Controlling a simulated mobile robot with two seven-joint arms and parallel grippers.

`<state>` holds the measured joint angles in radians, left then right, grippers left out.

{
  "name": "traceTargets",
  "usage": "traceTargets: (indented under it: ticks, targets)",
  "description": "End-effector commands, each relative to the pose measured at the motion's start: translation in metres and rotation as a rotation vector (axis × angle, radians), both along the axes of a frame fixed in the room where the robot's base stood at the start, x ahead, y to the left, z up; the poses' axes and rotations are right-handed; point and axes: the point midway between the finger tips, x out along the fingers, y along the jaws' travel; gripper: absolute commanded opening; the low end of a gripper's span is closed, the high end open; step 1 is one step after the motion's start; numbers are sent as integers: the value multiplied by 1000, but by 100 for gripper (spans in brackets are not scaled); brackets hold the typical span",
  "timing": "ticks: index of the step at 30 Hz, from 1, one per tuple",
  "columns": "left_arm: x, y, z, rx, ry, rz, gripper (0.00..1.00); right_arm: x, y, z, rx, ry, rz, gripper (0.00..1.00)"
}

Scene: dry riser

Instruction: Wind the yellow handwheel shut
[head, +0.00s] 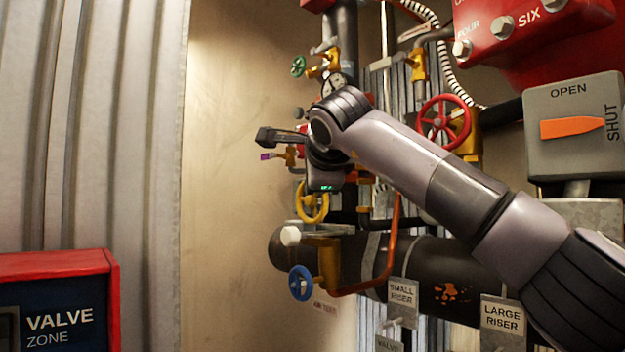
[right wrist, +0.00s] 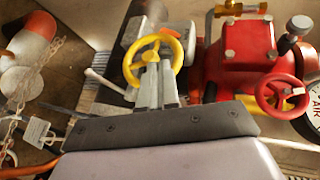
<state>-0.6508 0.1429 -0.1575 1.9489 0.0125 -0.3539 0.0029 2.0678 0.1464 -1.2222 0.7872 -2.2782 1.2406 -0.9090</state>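The yellow handwheel (head: 313,203) is below my right gripper in the head view, its upper part close to the gripper body. In the right wrist view a yellow handwheel (right wrist: 134,66) stands upright beyond the fingertips, which cover its lower part. My right gripper (head: 268,136) points left in the head view, above the wheel and apart from it. Its two grey fingers (right wrist: 156,68) lie close together in the right wrist view, with nothing seen held between them. Whether the tips touch the rim cannot be told. My left gripper is out of view.
A blue handwheel (head: 301,283) sits below, a red handwheel (head: 445,122) to the right and a green one (head: 299,66) above. A large dark pipe (head: 445,275) runs below my arm. A red box (head: 60,300) stands left; bare wall (head: 225,180) lies between.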

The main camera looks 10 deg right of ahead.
Motion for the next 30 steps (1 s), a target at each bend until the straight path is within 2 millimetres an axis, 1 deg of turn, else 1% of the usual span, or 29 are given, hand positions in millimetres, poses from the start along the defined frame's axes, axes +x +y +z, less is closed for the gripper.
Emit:
traceTargets:
  ticks: [4,7,16,26,28,29,30]
  targets:
    - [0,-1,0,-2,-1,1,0,1,-1,-3,0,6,-4,0]
    - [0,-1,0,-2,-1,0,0,0,3,-4,-1,6,-3,0]
    - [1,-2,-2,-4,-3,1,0,-16,34,-2,-2,3,1,0]
    - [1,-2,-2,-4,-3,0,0,-17,39,-3,7,6,16,0]
    - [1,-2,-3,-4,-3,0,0,-17,50,-7,35,14,65,0]
    - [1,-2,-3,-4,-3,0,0,-17,57,-9,56,17,101,0]
    - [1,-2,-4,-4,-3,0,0,-18,69,-12,90,22,159,0]
